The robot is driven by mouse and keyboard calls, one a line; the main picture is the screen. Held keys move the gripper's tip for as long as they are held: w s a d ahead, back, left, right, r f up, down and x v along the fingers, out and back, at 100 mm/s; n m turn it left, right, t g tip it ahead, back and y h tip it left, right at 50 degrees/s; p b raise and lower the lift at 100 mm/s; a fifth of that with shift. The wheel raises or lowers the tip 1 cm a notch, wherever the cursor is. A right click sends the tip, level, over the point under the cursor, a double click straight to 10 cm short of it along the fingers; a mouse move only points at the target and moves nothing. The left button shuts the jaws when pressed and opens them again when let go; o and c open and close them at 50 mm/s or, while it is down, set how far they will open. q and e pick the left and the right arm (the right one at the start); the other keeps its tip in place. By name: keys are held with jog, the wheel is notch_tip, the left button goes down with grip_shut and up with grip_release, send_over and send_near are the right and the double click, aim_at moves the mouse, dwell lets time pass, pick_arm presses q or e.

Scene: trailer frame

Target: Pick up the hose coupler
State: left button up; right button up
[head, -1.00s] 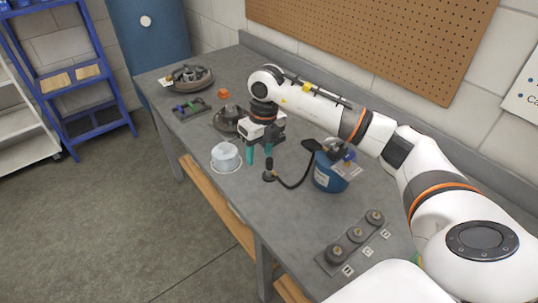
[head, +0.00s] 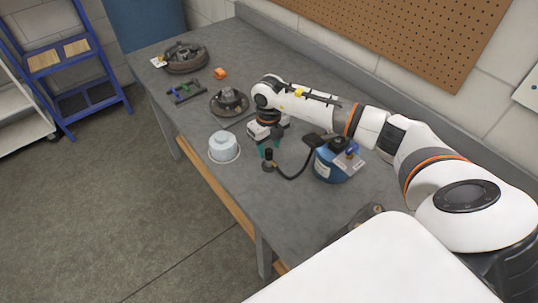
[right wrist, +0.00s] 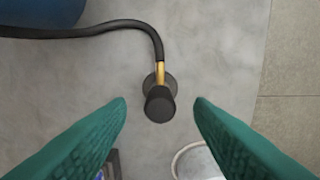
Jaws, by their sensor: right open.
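The hose coupler (head: 268,156) is a dark piece with a brass neck at the end of a black hose. It stands upright on a small round dark base on the workbench, and it also shows in the right wrist view (right wrist: 160,104). My right gripper (head: 268,151) has teal fingers and is open. In the right wrist view the fingertips (right wrist: 160,102) lie on either side of the coupler, with a gap on each side. Whether they are down at its height I cannot tell. My left gripper is not in view.
The hose runs to a blue container (head: 331,165) on the right. A clear-white tub (head: 223,147) stands close on the left, near the bench (head: 285,215) front edge. A dark hub (head: 229,101), an orange piece (head: 220,73) and a larger round part (head: 185,58) lie farther back.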

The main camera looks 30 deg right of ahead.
aim_at(269, 150)
notch_tip(269, 150, down, 2)
jog(key=shift+s, duration=0.15)
jog(key=shift+f, duration=0.4)
jog(key=shift+c, duration=0.8)
jog(key=shift+r, duration=0.1)
grip_shut()
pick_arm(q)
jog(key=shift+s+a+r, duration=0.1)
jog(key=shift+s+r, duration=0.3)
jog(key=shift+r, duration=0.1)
